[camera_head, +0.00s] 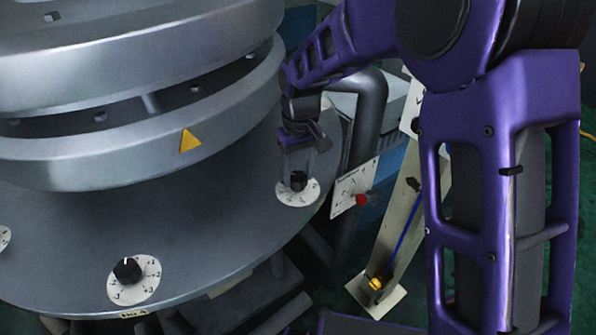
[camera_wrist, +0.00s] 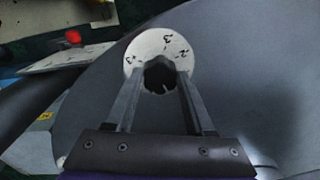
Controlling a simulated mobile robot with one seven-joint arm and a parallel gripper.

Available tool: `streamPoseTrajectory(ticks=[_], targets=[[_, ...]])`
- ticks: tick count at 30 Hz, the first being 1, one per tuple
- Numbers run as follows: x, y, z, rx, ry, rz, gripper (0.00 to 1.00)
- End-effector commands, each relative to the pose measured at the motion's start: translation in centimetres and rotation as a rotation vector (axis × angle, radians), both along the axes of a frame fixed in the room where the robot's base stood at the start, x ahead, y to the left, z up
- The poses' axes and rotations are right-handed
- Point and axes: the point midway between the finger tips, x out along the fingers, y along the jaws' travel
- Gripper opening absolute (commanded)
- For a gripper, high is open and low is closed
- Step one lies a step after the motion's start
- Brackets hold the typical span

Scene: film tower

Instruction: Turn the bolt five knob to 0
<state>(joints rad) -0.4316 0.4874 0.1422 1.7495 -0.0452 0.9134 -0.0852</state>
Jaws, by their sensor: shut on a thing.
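A black knob (camera_head: 297,180) stands on a round white dial (camera_head: 284,195) near the right edge of the grey round plate. My gripper (camera_head: 298,178) reaches down over this dial and is shut on the knob. In the wrist view the two fingers of my gripper (camera_wrist: 158,78) lie on either side of the dark knob (camera_wrist: 158,74), and the white dial (camera_wrist: 148,46) shows behind it with marks such as 2 and 3. Part of the dial and the knob's pointer are hidden by the fingers. I cannot read which bolt this knob belongs to.
A second black knob (camera_head: 127,269) on a white dial (camera_head: 147,281) sits at the plate's front. A white panel with a red knob (camera_head: 361,199) hangs just right of the plate. Large silver rings (camera_head: 130,150) with a yellow triangle (camera_head: 190,140) rise at the left.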

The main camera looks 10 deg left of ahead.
Motion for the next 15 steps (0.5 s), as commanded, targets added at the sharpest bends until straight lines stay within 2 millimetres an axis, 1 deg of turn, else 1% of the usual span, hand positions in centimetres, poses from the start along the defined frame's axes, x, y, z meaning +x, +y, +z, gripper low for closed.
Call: streamPoseTrajectory(ticks=[6, 7, 9, 12, 15], targets=[[0.05, 0.08, 0.09, 0.002, -0.002, 0.001, 0.0], [0.05, 0.08, 0.09, 0.002, -0.002, 0.001, 0.56], [0.05, 0.07, 0.08, 0.002, -0.002, 0.001, 0.68], [0.04, 0.06, 0.06, 0.001, -0.002, 0.002, 0.84], [0.03, 0.05, 0.04, 0.001, -0.002, 0.002, 0.84]])
